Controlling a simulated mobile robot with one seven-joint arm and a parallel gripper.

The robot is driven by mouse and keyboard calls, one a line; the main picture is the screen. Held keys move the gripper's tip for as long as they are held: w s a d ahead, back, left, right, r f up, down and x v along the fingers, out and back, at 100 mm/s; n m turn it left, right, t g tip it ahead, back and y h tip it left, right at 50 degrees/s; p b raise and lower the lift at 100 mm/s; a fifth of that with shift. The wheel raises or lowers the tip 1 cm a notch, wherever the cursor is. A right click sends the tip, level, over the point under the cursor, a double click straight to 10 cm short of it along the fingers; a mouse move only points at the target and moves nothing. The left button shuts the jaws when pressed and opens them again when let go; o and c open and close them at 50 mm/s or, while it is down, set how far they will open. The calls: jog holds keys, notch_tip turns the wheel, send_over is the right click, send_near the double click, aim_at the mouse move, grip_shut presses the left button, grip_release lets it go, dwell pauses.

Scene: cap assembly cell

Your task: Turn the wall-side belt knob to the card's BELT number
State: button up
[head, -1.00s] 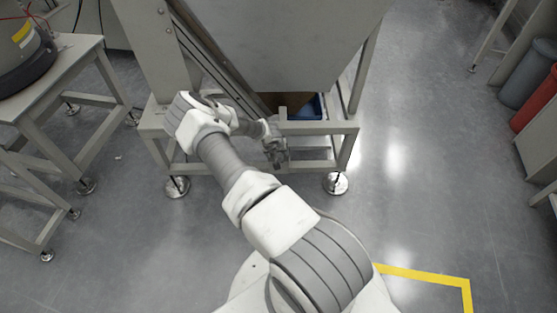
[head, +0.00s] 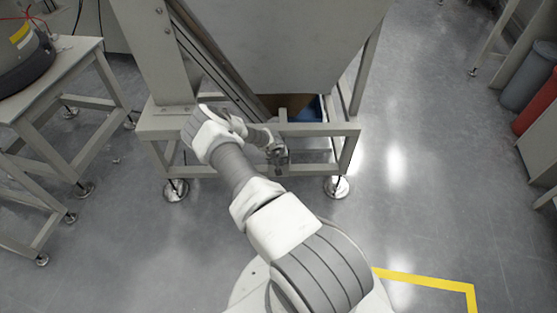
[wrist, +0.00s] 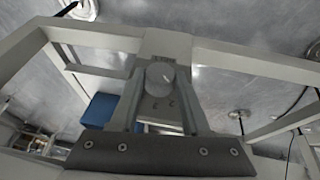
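A round grey knob (wrist: 159,75) with a pale pointer line sits on a small grey panel (wrist: 158,116) in the wrist view. The numerals 2 and 3 show on the panel on the gripper's side of the knob, and a small label, too blurred to read, is beyond it. My gripper (wrist: 160,78) is open, with one finger on each side of the knob and a narrow gap showing. In the head view my gripper (head: 278,153) is at the front frame of the hopper stand; the knob cannot be made out there. No card is in view.
The grey hopper (head: 300,45) stands on a framed stand (head: 318,129) with metal feet. A blue bin (wrist: 101,110) is below it. A table (head: 60,72) stands at the left.

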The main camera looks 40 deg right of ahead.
grip_shut()
jog(key=t+y, duration=0.1)
jog(key=y, duration=0.1)
jog(key=m+t+y, duration=0.1)
jog(key=shift+s+d+t, duration=0.25)
jog(key=shift+d+t, duration=0.05)
jog(key=shift+d, duration=0.05)
jog(key=shift+s+d+f+m+t+y, duration=0.1)
jog(key=shift+m+t+y, duration=0.2)
jog(key=shift+t+y, duration=0.8)
jog(key=shift+y, duration=0.4)
jog(key=o, duration=0.8)
grip_release()
